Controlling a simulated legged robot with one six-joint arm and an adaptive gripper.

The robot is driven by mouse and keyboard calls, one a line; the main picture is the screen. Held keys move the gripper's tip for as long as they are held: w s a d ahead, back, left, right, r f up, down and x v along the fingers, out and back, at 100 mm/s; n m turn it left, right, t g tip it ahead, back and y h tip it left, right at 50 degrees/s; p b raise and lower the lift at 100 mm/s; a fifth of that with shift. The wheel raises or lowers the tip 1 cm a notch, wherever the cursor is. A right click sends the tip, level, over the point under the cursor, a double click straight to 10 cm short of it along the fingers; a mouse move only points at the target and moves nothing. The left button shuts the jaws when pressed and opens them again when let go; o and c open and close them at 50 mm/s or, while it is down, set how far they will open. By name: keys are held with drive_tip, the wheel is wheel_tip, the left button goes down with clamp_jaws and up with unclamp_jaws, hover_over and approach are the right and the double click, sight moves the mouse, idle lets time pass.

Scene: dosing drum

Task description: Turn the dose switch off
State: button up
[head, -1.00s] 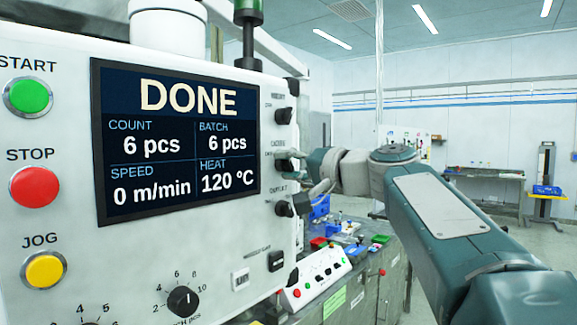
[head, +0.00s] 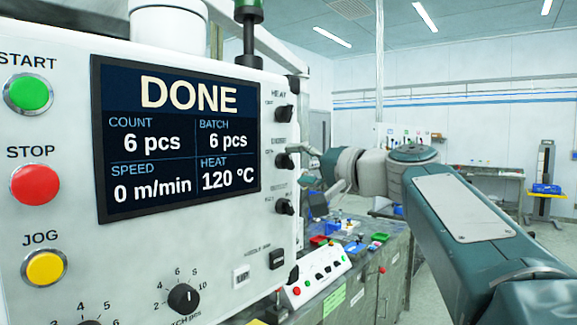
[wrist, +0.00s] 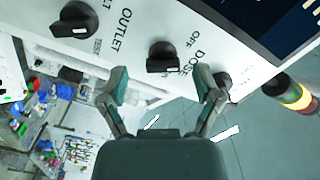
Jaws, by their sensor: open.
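The dose switch (wrist: 163,57) is a black knob on the white panel (wrist: 95,50), with the word DOSE beside it and OFF near it. In the wrist view it lies ahead of the gap between my fingertips. My gripper (wrist: 161,84) is open, one finger to each side of the knob, with nothing held. In the head view the dose switch (head: 285,160) is the middle knob on the right edge of the panel, and my gripper (head: 310,160) is just right of it, seen small. I cannot tell whether a finger touches the knob.
The outlet knob (wrist: 67,25) and heat knob (wrist: 222,80) sit on either side of the dose switch. The screen (head: 178,140) reads DONE. Green, red and yellow buttons are at left. A workbench (head: 365,275) with a small control box (head: 318,275) stands below.

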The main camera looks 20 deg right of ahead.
drive_tip(key=v, duration=0.9)
drive_tip(key=shift+s, duration=0.1)
drive_tip(key=s+a+f+g+h, duration=0.2)
drive_tip(key=s+a+f+g, duration=0.15)
drive_tip(key=f, duration=0.65)
drive_tip(key=s+a+f+g+h, duration=0.2)
drive_tip(key=a+f, duration=0.3)
drive_tip(key=f, duration=0.5)
drive_tip(key=s+f+n+g+h, duration=0.1)
drive_tip(key=s+f+n+h, duration=0.1)
drive_tip(key=s+f, duration=0.4)
drive_tip(key=s+d+f+n+g+h, duration=0.1)
drive_tip(key=s+f+h, duration=0.3)
drive_tip(key=f, duration=0.9)
drive_tip(key=shift+s+d+n+g+h, duration=0.3)
drive_tip(key=shift+s+n+g, duration=0.5)
drive_tip(key=shift+s, duration=0.25)
